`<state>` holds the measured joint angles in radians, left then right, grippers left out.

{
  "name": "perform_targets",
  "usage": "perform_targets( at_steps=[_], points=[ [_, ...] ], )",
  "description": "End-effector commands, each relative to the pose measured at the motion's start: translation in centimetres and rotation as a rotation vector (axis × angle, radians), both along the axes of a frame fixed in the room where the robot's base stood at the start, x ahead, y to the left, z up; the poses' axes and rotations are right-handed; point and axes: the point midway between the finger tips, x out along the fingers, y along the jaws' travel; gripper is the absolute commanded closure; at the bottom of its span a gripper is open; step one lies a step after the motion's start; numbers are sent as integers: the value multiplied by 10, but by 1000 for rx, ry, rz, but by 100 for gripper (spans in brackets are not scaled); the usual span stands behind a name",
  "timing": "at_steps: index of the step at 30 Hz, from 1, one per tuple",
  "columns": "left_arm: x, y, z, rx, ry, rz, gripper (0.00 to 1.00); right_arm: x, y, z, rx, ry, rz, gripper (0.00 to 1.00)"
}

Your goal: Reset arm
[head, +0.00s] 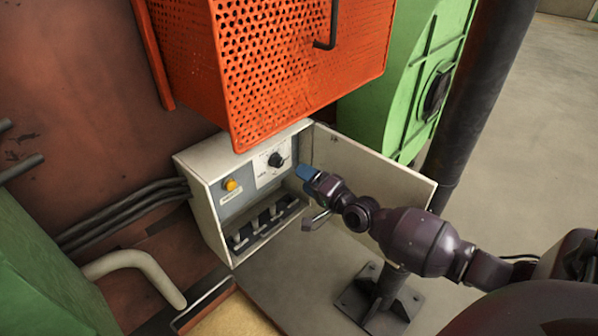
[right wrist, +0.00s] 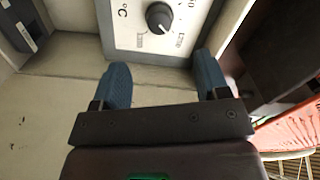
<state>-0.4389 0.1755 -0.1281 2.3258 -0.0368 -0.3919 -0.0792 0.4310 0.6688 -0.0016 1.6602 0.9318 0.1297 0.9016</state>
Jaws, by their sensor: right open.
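My right gripper (head: 306,173) is in front of an open control box (head: 215,213), close to its panel. In the right wrist view its two blue fingers (right wrist: 168,88) are apart with nothing between them. A black dial knob (right wrist: 159,16) on a white temperature plate (right wrist: 125,28) lies just beyond the fingertips. The knob also shows in the head view (head: 275,160). The fingers do not appear to touch the knob. My left gripper is in neither view.
A yellow-orange button (head: 231,184) and a row of switches (head: 268,222) are on the box. Its open door (head: 375,172) stands to the right. An orange perforated guard (head: 280,65) hangs above. Cables (head: 125,210) run left. A green machine (head: 405,90) stands behind.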

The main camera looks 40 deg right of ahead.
Motion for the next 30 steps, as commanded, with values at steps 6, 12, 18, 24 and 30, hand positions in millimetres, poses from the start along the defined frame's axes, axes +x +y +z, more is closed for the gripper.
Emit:
perform_targets(
  at_steps=[6, 12, 18, 24, 30],
  points=[
    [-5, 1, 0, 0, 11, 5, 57, -11, -2, 0, 0, 0, 0, 32],
    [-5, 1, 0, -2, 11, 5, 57, -11, -2, -1, 0, 1, 1, 32],
    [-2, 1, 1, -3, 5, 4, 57, -11, -1, -1, 0, 1, 1, 32],
    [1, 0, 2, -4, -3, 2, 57, -13, 0, -2, -4, 3, 2, 32],
    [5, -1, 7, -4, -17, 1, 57, -57, 26, -27, -154, 61, 45, 32]
  ],
)
